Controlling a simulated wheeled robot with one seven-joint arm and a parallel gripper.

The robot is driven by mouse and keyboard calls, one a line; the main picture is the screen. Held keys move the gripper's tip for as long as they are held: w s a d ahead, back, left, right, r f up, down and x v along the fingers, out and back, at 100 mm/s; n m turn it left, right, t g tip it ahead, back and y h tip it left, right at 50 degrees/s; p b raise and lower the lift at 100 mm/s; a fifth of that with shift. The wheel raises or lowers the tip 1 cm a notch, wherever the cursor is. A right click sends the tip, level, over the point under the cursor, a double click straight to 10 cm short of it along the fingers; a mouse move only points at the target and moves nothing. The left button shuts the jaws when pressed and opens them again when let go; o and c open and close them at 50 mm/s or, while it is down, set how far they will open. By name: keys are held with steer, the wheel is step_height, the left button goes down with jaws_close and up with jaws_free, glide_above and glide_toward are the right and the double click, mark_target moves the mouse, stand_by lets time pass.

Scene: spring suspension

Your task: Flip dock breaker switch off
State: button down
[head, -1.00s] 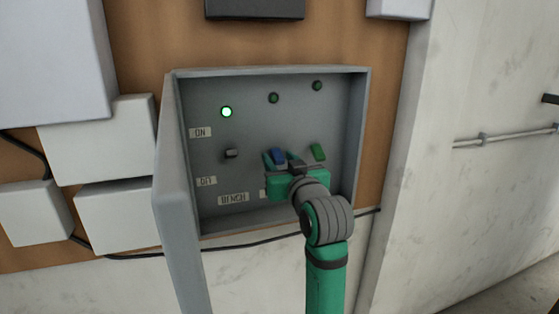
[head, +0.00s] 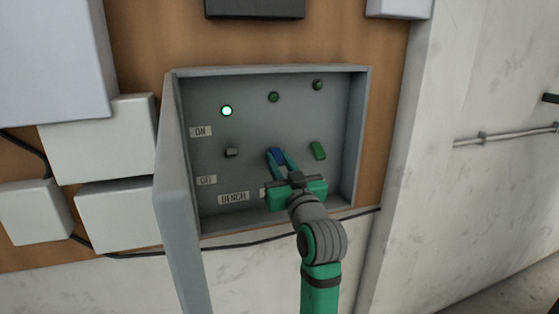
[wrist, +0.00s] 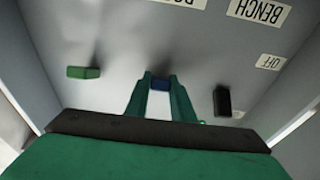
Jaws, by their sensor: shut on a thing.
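An open grey breaker box (head: 362,140) on the wall holds three switches in a row. The blue middle switch (head: 277,156) is between the fingertips of my gripper (head: 278,158), which is shut on it; the wrist view also shows the blue switch (wrist: 160,85) there. The lamp (head: 274,97) above the blue switch is dark. The label below the blue switch is mostly hidden by my gripper in the head view and cut off at the top of the wrist view (wrist: 183,3). I cannot tell the switch's exact tilt.
A dark grey switch (head: 231,152) above the BENCH label (head: 233,198) is to the left, under a lit green lamp (head: 226,111). A green switch (head: 318,151) is to the right, under a dark lamp (head: 317,85). The box door (head: 172,200) stands open at the left.

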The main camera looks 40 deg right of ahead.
steer(key=shift+d+t, duration=0.1)
steer(key=shift+t, duration=0.2)
steer(key=c, duration=1.5)
jaws_free()
steer(key=shift+f, duration=0.1)
steer(key=v, duration=1)
steer(key=shift+s+a+f, duration=0.1)
steer(key=shift+s+a, duration=0.1)
steer(key=shift+s, duration=0.15)
